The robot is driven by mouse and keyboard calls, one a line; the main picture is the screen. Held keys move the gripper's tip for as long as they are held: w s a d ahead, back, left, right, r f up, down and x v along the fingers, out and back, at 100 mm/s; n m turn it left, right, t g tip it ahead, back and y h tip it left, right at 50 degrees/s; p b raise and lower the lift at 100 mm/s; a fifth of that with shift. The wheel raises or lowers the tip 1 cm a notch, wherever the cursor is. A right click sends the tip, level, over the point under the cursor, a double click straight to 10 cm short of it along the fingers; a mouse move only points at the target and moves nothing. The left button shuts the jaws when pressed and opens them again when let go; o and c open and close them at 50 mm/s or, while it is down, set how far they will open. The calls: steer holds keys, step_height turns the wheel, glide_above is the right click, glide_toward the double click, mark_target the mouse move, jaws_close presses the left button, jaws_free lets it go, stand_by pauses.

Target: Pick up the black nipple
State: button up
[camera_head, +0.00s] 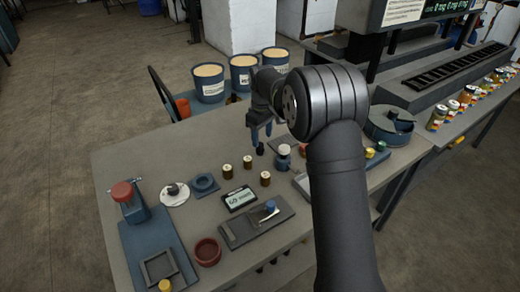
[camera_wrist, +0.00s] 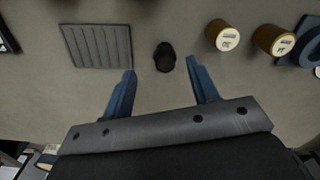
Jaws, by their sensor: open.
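The black nipple (camera_wrist: 165,57) is a small dark piece on the grey table, seen in the wrist view just beyond and between my fingertips. In the head view it shows as a small dark spot (camera_head: 260,150) just below the fingers. My gripper (camera_wrist: 161,70) is open, its two blue fingers apart with nothing between them. In the head view my gripper (camera_head: 261,136) points down over the table, behind the large dark arm joint. I cannot tell the exact height of the fingertips above the nipple.
A grey ribbed plate (camera_wrist: 98,46) lies left of the nipple in the wrist view. Two brass cylinders (camera_wrist: 222,36) (camera_wrist: 273,40) with pale tops stand to its right. Blue buckets (camera_head: 208,83) stand behind the table.

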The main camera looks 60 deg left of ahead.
mark_target(261, 145)
steer(key=f, duration=0.4)
steer(key=shift+s+d+f, duration=0.1)
steer(key=shift+s+f, duration=0.2)
steer(key=c, duration=1)
steer(key=shift+c, duration=0.3)
steer(key=shift+r, duration=0.15)
